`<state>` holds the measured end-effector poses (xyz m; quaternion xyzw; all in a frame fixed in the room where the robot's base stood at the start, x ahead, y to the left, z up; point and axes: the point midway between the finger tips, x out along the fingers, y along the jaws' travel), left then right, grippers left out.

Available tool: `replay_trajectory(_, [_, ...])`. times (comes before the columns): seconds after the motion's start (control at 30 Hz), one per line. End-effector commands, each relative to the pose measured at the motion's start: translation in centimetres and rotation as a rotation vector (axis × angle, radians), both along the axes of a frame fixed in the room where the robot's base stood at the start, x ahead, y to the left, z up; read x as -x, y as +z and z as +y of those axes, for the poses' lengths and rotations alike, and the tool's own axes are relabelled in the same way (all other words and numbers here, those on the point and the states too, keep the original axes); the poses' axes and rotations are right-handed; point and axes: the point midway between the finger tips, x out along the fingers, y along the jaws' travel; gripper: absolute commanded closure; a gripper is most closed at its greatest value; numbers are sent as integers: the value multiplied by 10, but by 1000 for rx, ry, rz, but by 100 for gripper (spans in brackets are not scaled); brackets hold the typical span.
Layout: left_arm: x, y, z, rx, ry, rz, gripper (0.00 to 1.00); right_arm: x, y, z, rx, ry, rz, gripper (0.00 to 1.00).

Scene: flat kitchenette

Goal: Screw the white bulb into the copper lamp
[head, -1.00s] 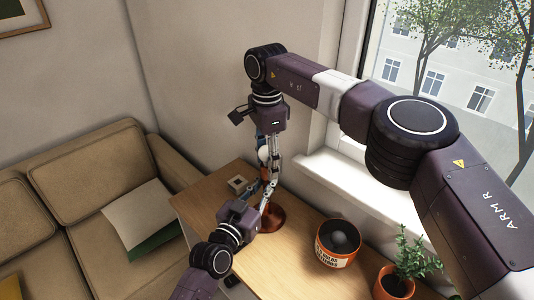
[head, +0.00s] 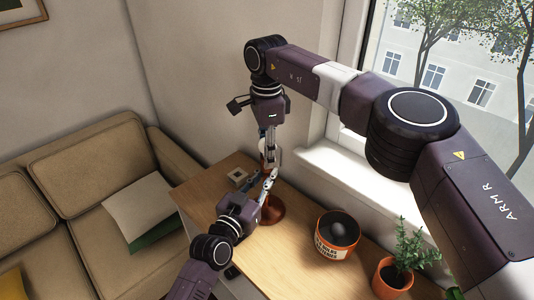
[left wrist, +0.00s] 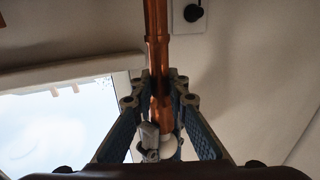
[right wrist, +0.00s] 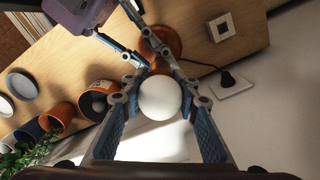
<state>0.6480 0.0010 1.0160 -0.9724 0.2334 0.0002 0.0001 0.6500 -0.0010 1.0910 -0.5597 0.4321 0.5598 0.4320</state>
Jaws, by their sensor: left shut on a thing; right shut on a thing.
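The copper lamp (head: 272,212) stands on the wooden table, its round foot visible and its upper part mostly behind the grippers. My left gripper (head: 266,182) is shut on the lamp's copper stem, which the left wrist view shows between its fingers (left wrist: 157,55). My right gripper (head: 268,163) reaches down from above and is shut on the white bulb (right wrist: 160,97). The bulb is right at the lamp's end in the left wrist view (left wrist: 168,147). Its screw base is hidden, so I cannot tell how deep it sits.
An orange tin (head: 326,246) with a dark round thing in it and a potted plant (head: 394,277) stand to the right. A small square box (head: 238,178) lies behind the lamp. The window sill is behind right, a sofa left. A plugged wall socket (right wrist: 230,86) is near.

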Motion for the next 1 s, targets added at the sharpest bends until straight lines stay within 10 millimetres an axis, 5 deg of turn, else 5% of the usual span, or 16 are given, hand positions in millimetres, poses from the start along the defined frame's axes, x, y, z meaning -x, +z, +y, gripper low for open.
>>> replay_trajectory(1.0, [1,-1,-1,0,-1,1,100,-1,-1,0,-3,-1800,-1,100])
